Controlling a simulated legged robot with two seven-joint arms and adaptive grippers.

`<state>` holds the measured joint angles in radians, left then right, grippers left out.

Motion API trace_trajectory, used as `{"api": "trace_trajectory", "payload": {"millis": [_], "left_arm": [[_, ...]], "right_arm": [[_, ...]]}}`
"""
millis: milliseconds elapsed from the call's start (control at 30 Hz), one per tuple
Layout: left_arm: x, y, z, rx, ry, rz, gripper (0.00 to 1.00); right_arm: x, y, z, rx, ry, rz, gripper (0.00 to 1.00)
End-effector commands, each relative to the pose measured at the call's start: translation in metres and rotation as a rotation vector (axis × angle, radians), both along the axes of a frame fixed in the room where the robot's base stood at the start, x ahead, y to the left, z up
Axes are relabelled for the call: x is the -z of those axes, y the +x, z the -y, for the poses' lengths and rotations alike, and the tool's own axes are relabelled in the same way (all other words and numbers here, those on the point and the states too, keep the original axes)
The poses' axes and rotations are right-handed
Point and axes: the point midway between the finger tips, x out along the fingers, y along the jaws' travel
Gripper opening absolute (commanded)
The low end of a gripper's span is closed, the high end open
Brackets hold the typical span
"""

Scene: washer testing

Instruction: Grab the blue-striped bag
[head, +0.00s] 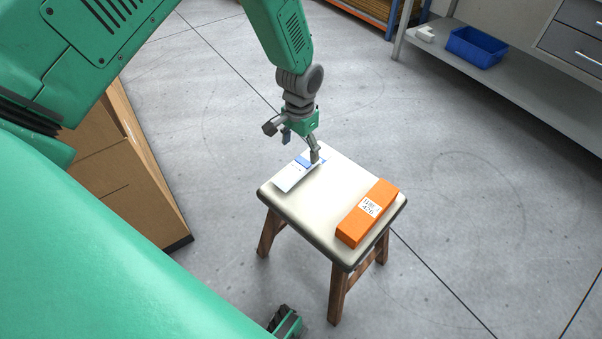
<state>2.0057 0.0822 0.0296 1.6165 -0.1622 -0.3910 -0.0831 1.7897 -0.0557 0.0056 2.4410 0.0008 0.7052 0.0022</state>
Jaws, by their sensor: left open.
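The blue-striped bag (292,177) is a flat white packet with a blue band near its far end. It lies on the left back part of a small stool's pale seat (310,215). My left gripper (313,153) points down at the bag's blue end, with its fingers at or just above the bag's right edge. The left gripper is open. I cannot tell whether a finger touches the bag.
An orange box (367,213) with a white label lies on the right of the seat. Cardboard boxes (125,170) stand at the left. A grey shelf (500,85) with a blue bin (476,47) is at the upper right. The floor right of the stool is clear.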

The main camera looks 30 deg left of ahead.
Motion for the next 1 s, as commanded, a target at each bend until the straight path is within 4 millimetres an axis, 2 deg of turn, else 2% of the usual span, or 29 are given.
{"api": "trace_trajectory", "payload": {"millis": [33, 100, 367, 667, 900, 933, 1000], "left_arm": [[0.012, 0.0, 0.001, 0.001, 0.001, -0.001, 0.72], [0.019, 0.0, 0.001, 0.001, 0.002, -0.001, 0.72], [0.034, -0.002, -0.001, 0.0, 0.0, 0.001, 0.72], [0.077, -0.009, -0.007, 0.001, 0.0, 0.001, 0.72], [0.078, -0.008, -0.006, 0.001, 0.002, 0.002, 0.72], [0.078, -0.008, -0.005, 0.001, 0.002, 0.002, 0.69], [0.078, -0.008, -0.006, 0.001, 0.001, 0.001, 0.44]], "right_arm": [[0.005, 0.0, 0.0, 0.001, 0.0, 0.0, 0.4], [0.008, 0.0, 0.0, 0.001, -0.001, 0.0, 0.4], [0.013, 0.0, 0.001, 0.001, -0.001, 0.0, 0.4], [0.034, 0.0, 0.001, 0.001, -0.001, 0.0, 0.4], [0.034, 0.0, 0.001, 0.001, -0.001, 0.0, 0.4], [0.034, 0.0, 0.001, 0.001, -0.001, 0.0, 0.4], [0.033, 0.0, 0.001, 0.001, -0.001, 0.0, 0.4]]}}
